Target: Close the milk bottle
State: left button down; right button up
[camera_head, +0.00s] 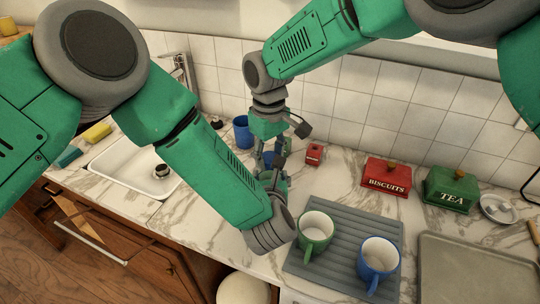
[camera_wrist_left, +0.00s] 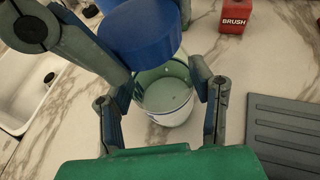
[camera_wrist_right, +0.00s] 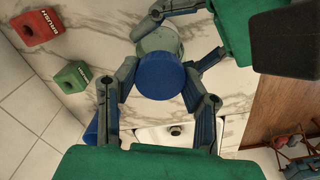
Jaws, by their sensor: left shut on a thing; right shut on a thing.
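The milk bottle (camera_wrist_left: 176,112) is whitish-green and stands between the fingers of my left gripper (camera_wrist_left: 163,92), which is shut on it. Its open mouth faces up and shows in the left wrist view. A blue cap (camera_wrist_right: 160,77) is between the fingers of my right gripper (camera_wrist_right: 158,88), which is shut on it. In the left wrist view the cap (camera_wrist_left: 138,34) is above the bottle and off to one side of its mouth. In the right wrist view the bottle (camera_wrist_right: 160,40) shows partly behind the cap. In the head view the grippers mostly hide both.
A red brush box (camera_head: 315,154), a blue cup (camera_head: 242,132) and a sink (camera_head: 135,165) are nearby. A green mug (camera_head: 315,231) and a blue mug (camera_head: 379,257) stand on a grey ridged mat (camera_head: 345,219). Biscuit (camera_head: 386,178) and tea (camera_head: 450,188) tins stand right.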

pick_arm(q)
jog(key=shift+s+d, duration=0.15)
pick_arm(e)
jog(key=shift+w+r+m, duration=0.1)
jog(key=shift+w+m, duration=0.1)
jog(key=shift+m, duration=0.3)
jog(key=o, duration=1)
jog(key=shift+o, duration=1.4)
jog(key=shift+s, duration=0.1)
jog(key=shift+r, duration=2.2)
